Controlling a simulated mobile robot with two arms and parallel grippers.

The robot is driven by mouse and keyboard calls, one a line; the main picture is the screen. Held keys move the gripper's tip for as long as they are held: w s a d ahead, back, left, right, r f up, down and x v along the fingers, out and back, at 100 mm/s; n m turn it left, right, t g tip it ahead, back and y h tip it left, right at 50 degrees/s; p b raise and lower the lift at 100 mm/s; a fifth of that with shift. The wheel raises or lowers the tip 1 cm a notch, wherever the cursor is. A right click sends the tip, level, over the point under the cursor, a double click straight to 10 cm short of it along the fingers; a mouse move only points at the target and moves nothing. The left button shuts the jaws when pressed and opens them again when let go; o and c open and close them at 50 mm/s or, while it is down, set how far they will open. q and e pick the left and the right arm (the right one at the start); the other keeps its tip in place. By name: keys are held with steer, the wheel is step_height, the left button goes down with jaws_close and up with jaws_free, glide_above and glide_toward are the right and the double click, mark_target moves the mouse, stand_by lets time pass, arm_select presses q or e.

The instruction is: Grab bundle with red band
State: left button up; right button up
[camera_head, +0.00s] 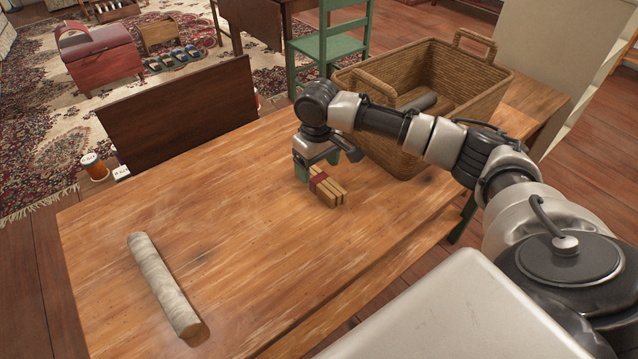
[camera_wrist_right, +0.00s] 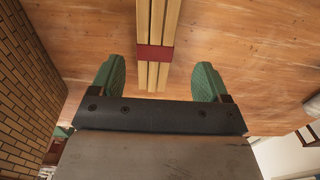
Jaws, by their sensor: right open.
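The bundle with the red band (camera_head: 329,191) is a short stack of light wooden sticks lying on the wooden table (camera_head: 215,205), below my right gripper. My right gripper (camera_head: 302,172) is over the far end of the bundle. In the right wrist view the bundle (camera_wrist_right: 157,45) and its dark red band lie between and ahead of the two green fingers of my right gripper (camera_wrist_right: 157,82), which are apart. A clear gap shows on both sides of the bundle, and the fingers do not grip it. My left gripper is not in view.
A woven basket (camera_head: 480,88) with a dark roll inside stands right of my gripper. A pale rolled cylinder (camera_head: 163,285) lies at the table's left. A dark wooden panel (camera_head: 180,112) stands beyond the far edge, and a green chair (camera_head: 328,45) behind. The table's middle is clear.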

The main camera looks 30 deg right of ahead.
mark_target(319, 177)
steer(key=f, duration=0.5)
steer(key=shift+w+d+f+b, duration=0.1)
steer(key=shift+d+f+b, duration=0.1)
steer(key=shift+d+b, duration=0.15)
steer(key=shift+r, duration=0.1)
steer(key=c, duration=1)
